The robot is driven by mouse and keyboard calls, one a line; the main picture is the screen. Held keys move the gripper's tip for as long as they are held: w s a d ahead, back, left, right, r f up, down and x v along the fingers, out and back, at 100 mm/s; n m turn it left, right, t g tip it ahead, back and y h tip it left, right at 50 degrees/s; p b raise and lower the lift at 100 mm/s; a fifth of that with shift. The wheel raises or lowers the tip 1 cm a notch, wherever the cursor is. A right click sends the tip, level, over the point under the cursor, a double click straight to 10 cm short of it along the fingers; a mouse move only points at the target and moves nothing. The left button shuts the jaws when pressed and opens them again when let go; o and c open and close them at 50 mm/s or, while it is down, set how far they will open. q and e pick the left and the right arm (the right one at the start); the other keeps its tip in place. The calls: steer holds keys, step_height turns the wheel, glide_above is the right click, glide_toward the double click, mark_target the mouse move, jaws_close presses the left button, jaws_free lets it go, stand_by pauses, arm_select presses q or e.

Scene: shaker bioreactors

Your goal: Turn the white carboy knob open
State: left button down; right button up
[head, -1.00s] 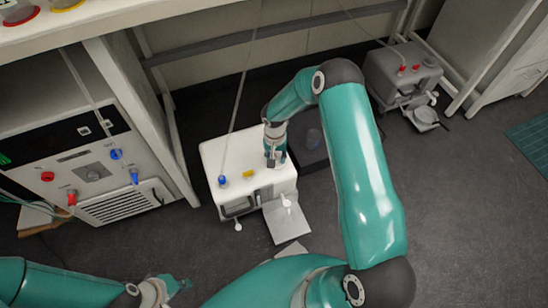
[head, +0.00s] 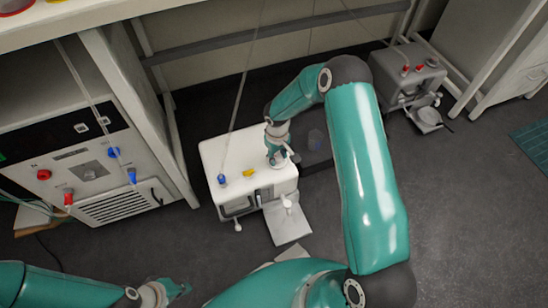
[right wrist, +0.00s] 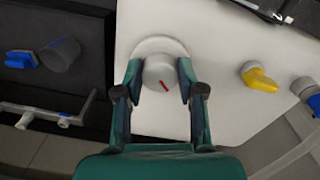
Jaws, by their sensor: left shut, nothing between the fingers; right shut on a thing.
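The white carboy (head: 232,155) stands on the dark floor in the middle of the head view. Its round pale knob (right wrist: 160,73) with a red mark sits on a white base on the carboy's top in the right wrist view. The red mark lies at a slant. In the head view the gripper hides the knob. My left gripper (head: 180,290) is low at the left, shut and empty, away from the carboy.
A yellow part (head: 249,172) and a blue fitting (head: 222,180) with a thin line stand on the carboy's top. A control cabinet (head: 90,160) is at the left, under a bench. A grey unit (head: 400,70) stands at the back right.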

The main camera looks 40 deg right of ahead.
steer(key=n, duration=0.4)
steer(key=shift+a+f+n, duration=0.1)
steer(key=shift+a+n, duration=0.25)
steer(key=shift+n, duration=0.05)
steer(key=n, duration=0.3)
steer(key=shift+s+n+p, duration=0.1)
steer(key=shift+n+p, duration=0.2)
steer(key=shift+p, duration=0.1)
steer(key=shift+d+n, duration=0.1)
steer(key=shift+n, duration=0.4)
steer(key=shift+d, duration=0.1)
steer(key=shift+d, duration=0.1)
steer(key=o, duration=1.1)
steer(key=shift+o, duration=0.2)
